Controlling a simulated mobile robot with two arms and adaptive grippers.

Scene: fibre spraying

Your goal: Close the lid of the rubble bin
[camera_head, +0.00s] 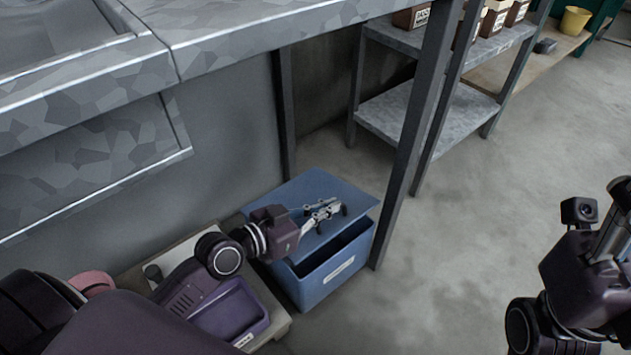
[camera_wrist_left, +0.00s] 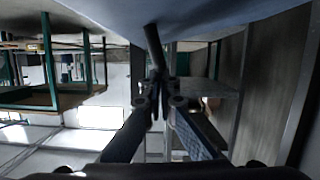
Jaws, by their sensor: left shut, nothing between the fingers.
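The blue rubble bin (camera_head: 334,277) stands on the floor beside a table leg, with a white label on its front. Its blue lid (camera_head: 311,184) is hinged up at the back part and a dark gap shows between lid and front rim, so the bin is partly open. My left gripper (camera_head: 325,211) is shut and empty, in front of the lid in the head view; whether it touches the lid I cannot tell. In the left wrist view its fingers (camera_wrist_left: 155,85) are together below a blue surface. My right gripper (camera_head: 612,225) is at the right edge, partly cut off.
A purple tray (camera_head: 235,312) sits on a pale platform left of the bin. A metal table (camera_head: 280,20) overhangs, with its leg (camera_head: 415,130) just right of the bin. A shelf (camera_head: 420,118) stands behind. Floor to the right is clear.

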